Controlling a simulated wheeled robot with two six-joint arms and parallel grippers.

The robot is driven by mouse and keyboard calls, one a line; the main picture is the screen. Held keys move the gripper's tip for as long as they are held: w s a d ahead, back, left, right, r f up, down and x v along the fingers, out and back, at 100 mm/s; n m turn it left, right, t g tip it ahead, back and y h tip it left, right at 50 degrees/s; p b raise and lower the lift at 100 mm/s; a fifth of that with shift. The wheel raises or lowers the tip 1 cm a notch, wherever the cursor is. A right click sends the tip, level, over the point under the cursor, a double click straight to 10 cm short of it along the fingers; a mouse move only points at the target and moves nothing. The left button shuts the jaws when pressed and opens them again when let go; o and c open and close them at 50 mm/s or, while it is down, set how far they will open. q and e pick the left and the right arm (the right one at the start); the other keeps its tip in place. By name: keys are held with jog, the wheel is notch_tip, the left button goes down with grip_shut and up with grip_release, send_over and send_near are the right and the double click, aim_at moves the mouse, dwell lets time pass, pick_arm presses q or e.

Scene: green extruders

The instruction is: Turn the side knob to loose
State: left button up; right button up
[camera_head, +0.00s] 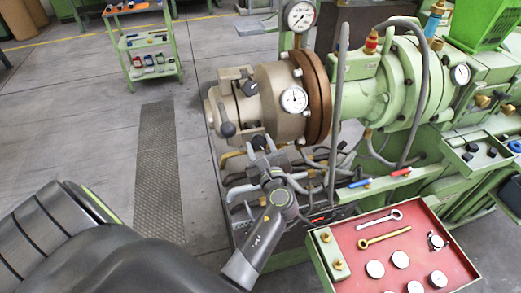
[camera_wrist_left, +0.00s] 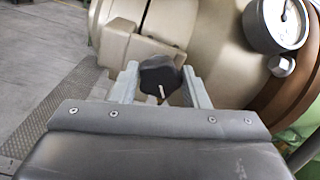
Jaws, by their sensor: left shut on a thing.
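The side knob is black and lobed with a short white mark, and it sits between my left gripper's two grey fingers in the left wrist view (camera_wrist_left: 158,76). Its white mark points down in that view. The left gripper (camera_wrist_left: 160,88) is shut on the knob, one finger on each side. In the head view the left gripper (camera_head: 263,151) reaches up to the underside of the beige extruder head (camera_head: 275,90), and the knob (camera_head: 258,142) shows just above its fingertips, partly hidden. My right gripper is not in view.
Another black knob (camera_head: 250,88) and a black ball handle (camera_head: 227,130) are on the beige head. Gauges (camera_head: 294,99) and hoses are close by. A red tray (camera_head: 345,240) with tools and discs stands at the lower right. The floor at left is open.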

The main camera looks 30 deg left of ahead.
pick_arm(q)
jog(key=n+b, duration=0.2)
jog(key=n, duration=0.1)
jog(key=n+b, duration=0.1)
jog(key=shift+f+n, duration=0.25)
jog(key=shift+n, duration=0.05)
jog(key=n+b, duration=0.3)
jog(key=n, duration=0.1)
jog(key=shift+n, duration=0.3)
jog(key=n+b, duration=0.3)
jog(key=n, duration=0.1)
jog(key=shift+s+f+b, duration=0.1)
jog(key=shift+b, duration=0.2)
jog(key=n+b, duration=0.2)
jog(key=n, duration=0.1)
jog(key=shift+n, duration=0.5)
jog(key=o, duration=1)
